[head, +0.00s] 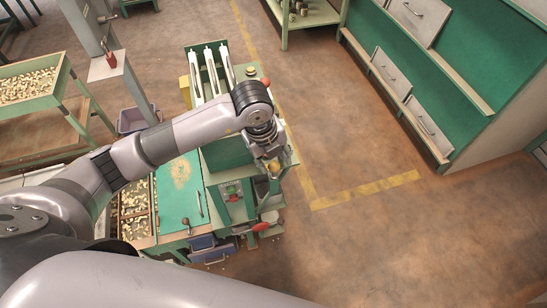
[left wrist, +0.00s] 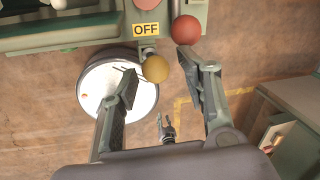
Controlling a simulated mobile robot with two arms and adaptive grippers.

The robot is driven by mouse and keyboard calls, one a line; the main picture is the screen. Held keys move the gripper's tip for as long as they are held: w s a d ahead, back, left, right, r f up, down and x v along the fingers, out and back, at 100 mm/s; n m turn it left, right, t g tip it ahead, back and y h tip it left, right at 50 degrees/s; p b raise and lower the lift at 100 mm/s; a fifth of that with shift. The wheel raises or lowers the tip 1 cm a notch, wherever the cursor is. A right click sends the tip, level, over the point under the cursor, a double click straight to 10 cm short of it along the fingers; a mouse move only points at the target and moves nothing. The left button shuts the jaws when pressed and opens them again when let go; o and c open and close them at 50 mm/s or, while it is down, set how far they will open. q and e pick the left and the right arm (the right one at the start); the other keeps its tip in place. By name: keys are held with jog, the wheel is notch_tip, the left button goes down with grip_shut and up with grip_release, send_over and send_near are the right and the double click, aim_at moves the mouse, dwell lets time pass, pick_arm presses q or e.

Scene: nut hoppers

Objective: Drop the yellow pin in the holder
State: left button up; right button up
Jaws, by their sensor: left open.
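My left gripper (head: 272,160) is over the near end of the green machine (head: 228,160). In the left wrist view its two fingers are spread, with nothing gripped. A yellow ball (left wrist: 155,68), likely the yellow pin's head, shows between the fingertips, close to the left one. I cannot tell whether the fingers touch it. A thin stem appears behind it, below the "OFF" label (left wrist: 146,30). A red ball (left wrist: 186,29) sits just beyond the right fingertip. I cannot make out a holder for the pin. My right gripper is not in view.
A round white-topped object (left wrist: 95,85) lies beneath the left finger in the left wrist view. Trays of nuts (head: 28,86) stand at the left. A green and cream cabinet (head: 440,75) stands at the right. The floor between machine and cabinet is clear.

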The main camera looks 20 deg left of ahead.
pick_arm(q)
jog(key=shift+w, duration=0.1)
jog(key=shift+r, duration=0.1)
notch_tip(320, 180, up, 12)
jog(key=s+a, duration=0.1)
jog(key=shift+s+a, duration=0.3)
jog(key=shift+s, duration=0.05)
dwell(0.3)
notch_tip(320, 180, up, 8)
jog(key=s+a+p, duration=0.1)
jog(key=p, duration=0.5)
jog(key=shift+s+a+r, duration=0.15)
jog(key=shift+r, duration=0.1)
dwell(0.8)
